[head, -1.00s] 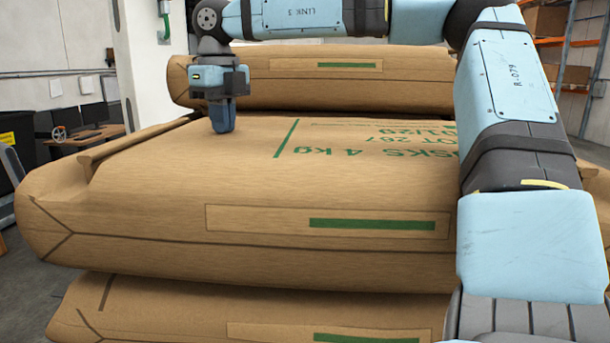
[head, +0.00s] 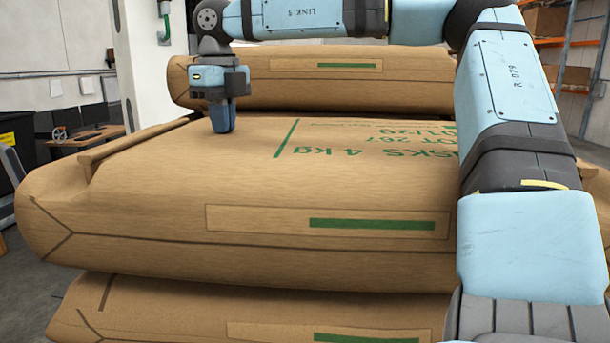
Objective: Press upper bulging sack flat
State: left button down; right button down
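The upper sack (head: 330,180) is a large brown paper sack with green print and a green-striped label on its front side. It lies on top of another brown sack (head: 250,310). My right gripper (head: 222,130) points straight down at the sack's top, toward the far left part. Its dark blue fingertips appear to touch the top surface, and the fingers look closed together with nothing between them. The sack's top looks fairly level, with a raised fold at its left end. My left gripper is not in view.
Another brown sack (head: 320,85) lies behind the upper sack, close beyond the gripper. A white column (head: 150,65) stands at the back left.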

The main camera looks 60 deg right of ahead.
jog(key=shift+s+f, duration=0.15)
jog(key=shift+f, duration=0.6)
jog(key=shift+r+p, duration=0.5)
jog(key=shift+r, duration=0.05)
jog(key=r, duration=0.1)
jog(key=p, duration=0.1)
jog(key=d+r+p, duration=0.1)
jog(key=shift+w+d+r, duration=0.1)
jog(key=shift+w+r, duration=0.2)
jog(key=r+p, duration=0.1)
jog(key=r, duration=0.1)
jog(key=r+p, duration=0.1)
jog(key=r, duration=0.1)
jog(key=shift+s+a+p, duration=0.1)
jog(key=shift+a+p, duration=0.2)
jog(key=shift+a, duration=0.05)
jog(key=shift+d+r, duration=0.1)
jog(key=shift+r, duration=0.85)
